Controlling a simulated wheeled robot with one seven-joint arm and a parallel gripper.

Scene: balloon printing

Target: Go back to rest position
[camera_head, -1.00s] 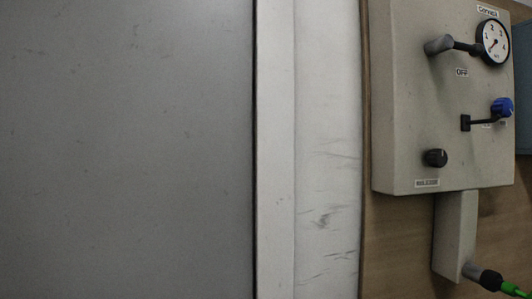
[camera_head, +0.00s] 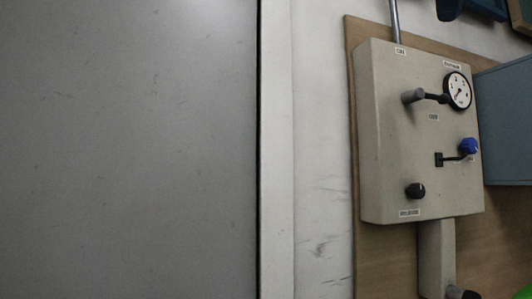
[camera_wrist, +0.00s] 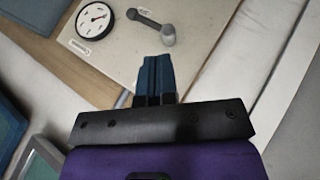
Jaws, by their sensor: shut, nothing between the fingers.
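My gripper (camera_wrist: 155,80) shows in the wrist view with its blue fingers together and nothing between them. It is in front of the beige control box (camera_wrist: 205,55), with the dial gauge (camera_wrist: 93,20) and a grey lever (camera_wrist: 152,26) beyond the fingertips. I cannot tell the exact gap to the box. In the head view my gripper does not show. There the control box (camera_head: 385,140) is on a wooden board, with the gauge (camera_head: 457,90), the grey-tipped lever (camera_head: 414,96), a blue-knobbed lever (camera_head: 468,146) and a black knob (camera_head: 415,190).
A large grey panel (camera_head: 130,150) fills the left of the head view. A pale strip (camera_head: 322,170) lies between it and the wooden board (camera_head: 385,255). A blue-grey box (camera_head: 505,120) is right of the control box. A green item (camera_head: 524,293) shows at the bottom right corner.

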